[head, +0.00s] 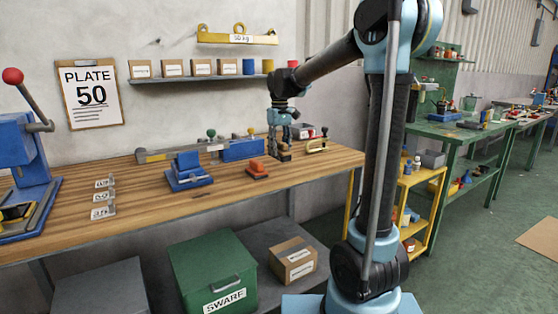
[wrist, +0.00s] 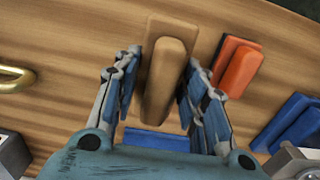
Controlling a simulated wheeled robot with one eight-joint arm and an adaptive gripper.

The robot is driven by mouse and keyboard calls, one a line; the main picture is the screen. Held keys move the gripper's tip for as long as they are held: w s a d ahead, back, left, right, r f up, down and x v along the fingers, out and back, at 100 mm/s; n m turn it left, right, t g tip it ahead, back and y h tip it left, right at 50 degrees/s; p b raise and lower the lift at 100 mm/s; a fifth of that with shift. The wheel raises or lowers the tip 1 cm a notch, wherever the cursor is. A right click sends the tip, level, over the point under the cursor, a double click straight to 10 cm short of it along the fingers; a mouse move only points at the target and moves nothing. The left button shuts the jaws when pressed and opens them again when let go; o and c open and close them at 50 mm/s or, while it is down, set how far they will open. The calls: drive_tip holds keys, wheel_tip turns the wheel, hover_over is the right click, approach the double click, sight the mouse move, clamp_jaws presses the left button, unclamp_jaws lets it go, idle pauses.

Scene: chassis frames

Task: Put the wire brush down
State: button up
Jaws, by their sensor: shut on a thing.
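The wire brush (wrist: 168,75), a brown wooden block with a raised grip, sits between the two fingers of my gripper (wrist: 160,92) in the wrist view. My gripper is shut on its grip. In the head view, my gripper (head: 281,143) points down over the right part of the wooden bench (head: 130,210), with the brush (head: 284,156) under it. The brush is at or very close to the bench top; I cannot tell whether it touches. Its bristles are hidden.
An orange-topped block (head: 257,169) lies close to the brush, with a blue tool (head: 188,172) further left. A long blue and grey tool (head: 215,150) stands behind. Bare wood shows in front, towards the bench edge.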

sight(280, 157)
drive_tip(key=shift+f, duration=2.1)
drive_tip(key=o, duration=1.3)
drive_tip(key=shift+f, duration=0.1)
